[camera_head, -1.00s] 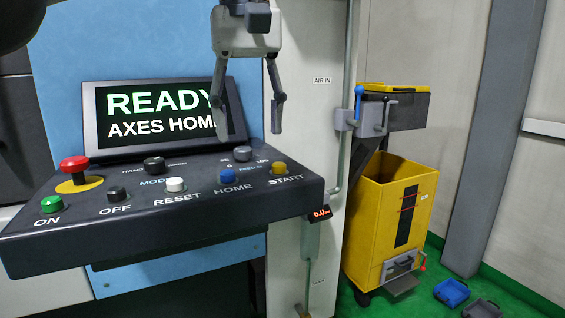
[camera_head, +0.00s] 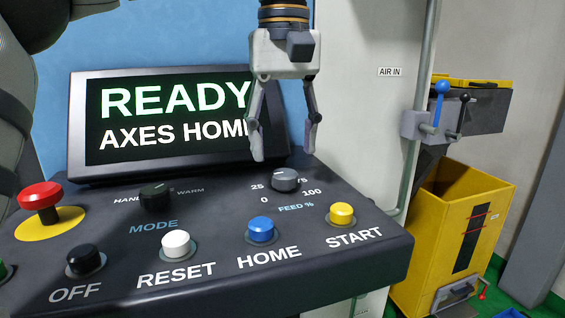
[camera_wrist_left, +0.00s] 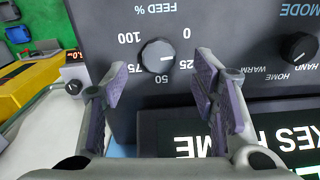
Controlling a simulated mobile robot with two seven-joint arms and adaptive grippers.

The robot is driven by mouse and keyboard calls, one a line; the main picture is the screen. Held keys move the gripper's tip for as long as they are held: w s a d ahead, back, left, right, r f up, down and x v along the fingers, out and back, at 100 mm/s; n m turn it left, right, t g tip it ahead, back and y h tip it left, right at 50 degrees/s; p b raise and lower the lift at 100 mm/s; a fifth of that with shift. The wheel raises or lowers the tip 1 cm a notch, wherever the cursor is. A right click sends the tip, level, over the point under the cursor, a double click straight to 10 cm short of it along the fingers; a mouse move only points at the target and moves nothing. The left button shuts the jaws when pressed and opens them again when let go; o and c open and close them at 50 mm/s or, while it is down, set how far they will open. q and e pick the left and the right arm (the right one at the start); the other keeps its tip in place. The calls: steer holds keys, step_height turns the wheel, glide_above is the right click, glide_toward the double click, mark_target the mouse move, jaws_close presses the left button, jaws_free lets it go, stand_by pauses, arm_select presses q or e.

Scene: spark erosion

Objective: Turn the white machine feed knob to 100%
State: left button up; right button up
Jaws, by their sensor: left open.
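The feed knob (camera_head: 285,181) is a round knob, grey rather than white in these pictures, on the dark sloping panel (camera_head: 215,265). Its FEED % scale reads 0, 25, 50, 75 and 100. In the left wrist view the knob (camera_wrist_left: 158,55) shows upside down; a short light mark on it points right, near the 25, though the exact setting is hard to read. My left gripper (camera_head: 283,155) is open and empty, pointing down just above and behind the knob. In the wrist view its fingers (camera_wrist_left: 160,82) stand either side of the knob, apart from it. My right gripper is out of view.
The mode knob (camera_head: 156,197) and red emergency button (camera_head: 40,196) lie left. White reset (camera_head: 176,244), blue home (camera_head: 261,230) and yellow start (camera_head: 342,213) buttons stand in front. The screen (camera_head: 165,120) reads READY. A yellow bin (camera_head: 430,225) stands right.

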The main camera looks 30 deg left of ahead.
mark_target(284, 172)
arm_select(q)
step_height(284, 172, down, 4)
steer(key=shift+w+f, duration=0.1)
steer(key=shift+f, duration=0.1)
steer(key=c, duration=1.2)
steer(key=shift+o, duration=0.2)
